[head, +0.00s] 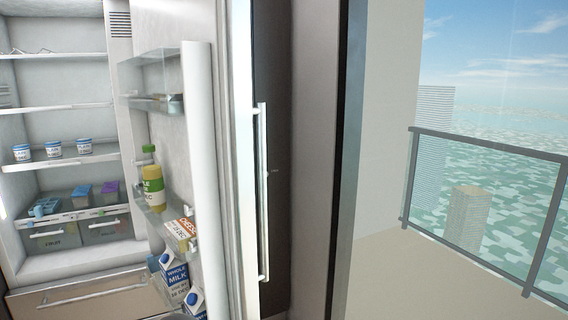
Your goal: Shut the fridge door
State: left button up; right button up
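The fridge (63,85) is open at the left of the head view, its shelves and drawers showing. The fridge door (202,110) stands swung open, its inner side facing left toward the fridge interior. Door shelves hold a bottle with a green and yellow label (152,183), a cheese box (184,236) and milk cartons (173,272). A long vertical handle (263,190) shows just right of the door's edge. Neither of my grippers is in view.
Small white tubs (53,149) stand on a fridge shelf. A drawer front (75,297) is at the bottom left. A dark vertical frame (345,150) and pale wall stand right of the door. A glass railing (480,200) is at the far right, with open floor before it.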

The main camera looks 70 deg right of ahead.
aim_at(205, 151)
jog(key=u, duration=0.15)
jog(key=i, duration=0.15)
jog(key=z, duration=2.25)
jog(key=i, duration=0.9)
jog(key=u, duration=0.2)
jog(key=k, duration=0.8)
jog(key=z, duration=0.2)
jog(key=i, duration=0.85)
jog(key=u, duration=0.1)
